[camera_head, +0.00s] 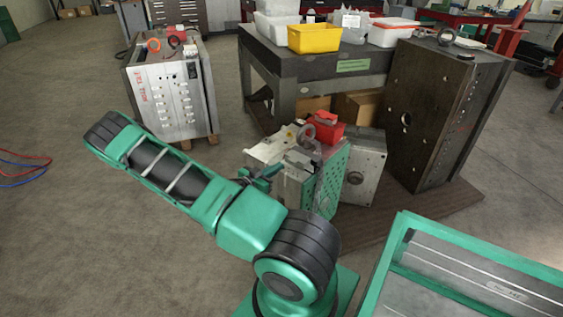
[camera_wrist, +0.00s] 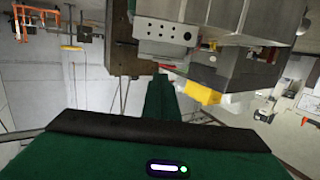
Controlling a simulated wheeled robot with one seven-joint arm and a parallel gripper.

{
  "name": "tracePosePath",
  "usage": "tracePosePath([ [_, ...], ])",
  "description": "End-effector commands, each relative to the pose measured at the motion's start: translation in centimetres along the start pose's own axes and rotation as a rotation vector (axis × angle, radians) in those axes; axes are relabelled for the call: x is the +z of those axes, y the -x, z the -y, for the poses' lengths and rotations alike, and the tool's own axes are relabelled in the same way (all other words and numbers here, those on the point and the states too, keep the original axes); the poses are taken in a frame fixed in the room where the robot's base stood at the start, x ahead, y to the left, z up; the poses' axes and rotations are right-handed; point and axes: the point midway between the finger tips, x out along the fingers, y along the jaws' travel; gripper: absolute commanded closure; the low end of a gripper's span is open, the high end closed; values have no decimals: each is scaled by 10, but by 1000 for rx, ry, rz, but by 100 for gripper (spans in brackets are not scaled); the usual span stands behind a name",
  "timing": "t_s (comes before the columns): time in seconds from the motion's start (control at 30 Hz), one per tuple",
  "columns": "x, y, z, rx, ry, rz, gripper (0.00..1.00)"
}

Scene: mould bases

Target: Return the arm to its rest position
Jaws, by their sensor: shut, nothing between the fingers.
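My green-and-black arm crosses the head view from the lower middle to the upper left, bent. My gripper (camera_head: 266,174) shows small behind the arm, in front of the grey mould parts. In the wrist view its dark green fingers (camera_wrist: 161,98) are together, with nothing between them. The mould block with a green perforated side (camera_head: 326,187) stands just right of the gripper in the head view; I cannot tell the exact gap. Part of the wrist is hidden by the arm.
A steel mould (camera_head: 167,94) stands at the back left, and a tall dark mould plate (camera_head: 436,115) at the right. A workbench (camera_head: 330,82) carries a yellow bin (camera_head: 314,39). A green-framed cart (camera_head: 472,260) fills the lower right. The left floor is mostly clear.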

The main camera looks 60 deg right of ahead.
Motion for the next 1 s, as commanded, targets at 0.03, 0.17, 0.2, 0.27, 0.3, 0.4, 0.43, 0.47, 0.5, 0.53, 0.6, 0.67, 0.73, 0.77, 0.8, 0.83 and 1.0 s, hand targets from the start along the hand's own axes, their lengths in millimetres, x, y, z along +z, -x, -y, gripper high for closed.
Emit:
tracePosePath([
  [0.03,4,6,1,-2,1,0,100],
  [0.17,9,17,0,-1,1,-1,100],
  [0.2,10,19,0,-1,1,-1,100],
  [0.27,11,20,0,0,0,-2,100],
  [0.3,12,21,0,0,0,-2,100],
  [0.4,12,22,0,1,-1,-3,100],
  [0.43,12,21,0,1,-1,-3,100],
  [0.47,12,21,0,1,-1,-3,100],
  [0.5,11,21,0,1,-1,-2,100],
  [0.53,11,21,0,3,-1,-1,100],
  [0.6,9,22,-1,13,-1,6,100],
  [0.67,5,23,-3,30,3,20,100],
  [0.73,-1,26,-8,63,13,47,100],
  [0.77,-4,28,-10,80,18,64,100],
  [0.8,-9,30,-14,105,28,87,100],
  [0.83,-12,32,-17,123,37,109,100],
  [1.0,-30,47,-34,211,94,243,100],
])
